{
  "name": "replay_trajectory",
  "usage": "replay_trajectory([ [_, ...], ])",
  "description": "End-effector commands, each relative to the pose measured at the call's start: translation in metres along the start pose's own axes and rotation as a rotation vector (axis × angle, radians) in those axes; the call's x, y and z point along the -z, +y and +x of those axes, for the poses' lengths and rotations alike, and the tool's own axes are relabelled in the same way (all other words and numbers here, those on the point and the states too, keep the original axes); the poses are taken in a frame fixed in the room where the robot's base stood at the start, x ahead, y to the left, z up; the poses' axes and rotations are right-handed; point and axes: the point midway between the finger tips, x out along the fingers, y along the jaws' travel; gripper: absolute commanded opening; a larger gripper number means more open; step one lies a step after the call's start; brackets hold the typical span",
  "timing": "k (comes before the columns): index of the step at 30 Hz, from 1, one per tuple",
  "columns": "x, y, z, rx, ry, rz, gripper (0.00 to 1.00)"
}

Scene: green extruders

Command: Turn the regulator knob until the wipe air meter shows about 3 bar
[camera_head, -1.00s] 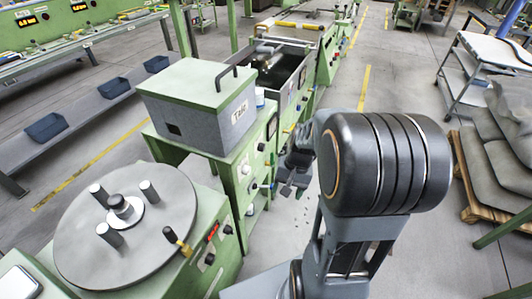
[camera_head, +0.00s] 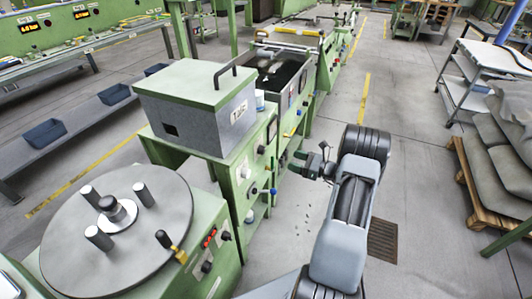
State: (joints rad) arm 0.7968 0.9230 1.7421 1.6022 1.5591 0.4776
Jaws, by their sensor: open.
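My gripper (camera_head: 304,164) is in the middle of the head view, at the end of my folded arm. It is open and appears empty, apart from the green machine's front panel (camera_head: 241,180). That panel carries several small knobs, among them a dark one (camera_head: 262,150) and a blue-tipped one (camera_head: 273,190). I cannot tell which is the regulator knob. I cannot tell whether either is the wipe air meter.
A grey bin with a green lid (camera_head: 195,95) stands on the machine. A round grey plate with pegs (camera_head: 120,225) is at lower left. A white cart (camera_head: 480,80) and a pallet with grey sacks (camera_head: 495,165) stand right. The aisle floor (camera_head: 410,110) is clear.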

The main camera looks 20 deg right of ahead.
Motion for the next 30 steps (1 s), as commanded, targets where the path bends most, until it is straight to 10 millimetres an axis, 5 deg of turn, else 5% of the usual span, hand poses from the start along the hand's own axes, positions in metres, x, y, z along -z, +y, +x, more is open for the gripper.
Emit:
replay_trajectory([
  [18, 0.001, 0.001, 0.107, -0.004, 0.004, -0.002, 0.64],
  [30, 0.001, 0.001, 0.127, -0.002, 0.003, -0.001, 0.64],
])
